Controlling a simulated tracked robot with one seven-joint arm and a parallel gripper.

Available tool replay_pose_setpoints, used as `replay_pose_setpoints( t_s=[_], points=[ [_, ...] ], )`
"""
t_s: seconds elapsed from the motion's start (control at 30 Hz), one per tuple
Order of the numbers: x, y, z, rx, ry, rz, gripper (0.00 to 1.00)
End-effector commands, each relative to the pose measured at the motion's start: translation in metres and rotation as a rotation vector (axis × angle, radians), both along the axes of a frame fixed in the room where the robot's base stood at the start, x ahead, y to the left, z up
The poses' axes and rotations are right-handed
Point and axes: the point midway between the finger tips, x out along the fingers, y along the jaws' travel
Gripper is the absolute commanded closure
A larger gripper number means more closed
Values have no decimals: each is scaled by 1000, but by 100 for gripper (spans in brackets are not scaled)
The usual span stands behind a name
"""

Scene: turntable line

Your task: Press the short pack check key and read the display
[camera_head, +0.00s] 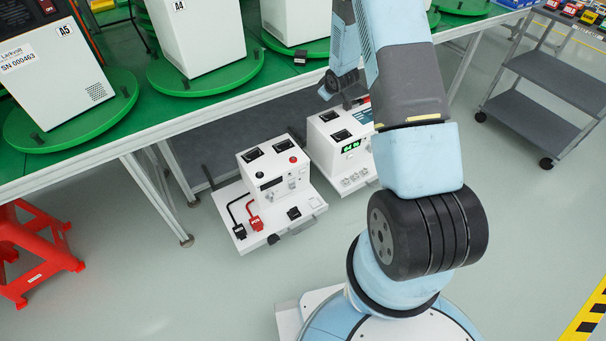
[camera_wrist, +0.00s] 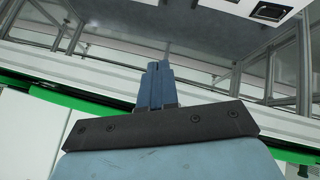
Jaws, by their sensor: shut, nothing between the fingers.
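A white tester box (camera_head: 272,170) sits on a white pull-out tray below the bench in the head view. It has a red button (camera_head: 293,159), a dark display window (camera_head: 271,184) and dark sockets on top. A second white tester box (camera_head: 331,153) stands right of it with a lit green display (camera_head: 351,146), too small to read. I cannot tell which control is the short pack check key. My gripper, its fingers shut and empty in the wrist view (camera_wrist: 158,72), hangs near the bench edge above the second box, partly hidden by my arm in the head view.
Black and red plugs (camera_head: 254,222) lie on the tray's front left. The green-topped bench (camera_head: 140,120) carries white units on green turntables (camera_head: 70,135) close to my arm. A red stool (camera_head: 35,255) stands at left, a grey cart (camera_head: 560,75) at right. The floor in front is clear.

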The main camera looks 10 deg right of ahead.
Motion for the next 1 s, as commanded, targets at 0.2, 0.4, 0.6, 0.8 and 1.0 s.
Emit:
replay_pose_setpoints(
  t_s=[0.2,0.4,0.6,0.8,1.0],
  points=[
    [-5,4,-94,11,-3,90,100],
    [-23,11,-176,34,-13,170,100],
    [-55,20,-256,70,-22,251,100],
    [-100,30,-330,117,-29,325,100],
    [-141,39,-380,162,-41,376,100]
  ],
)
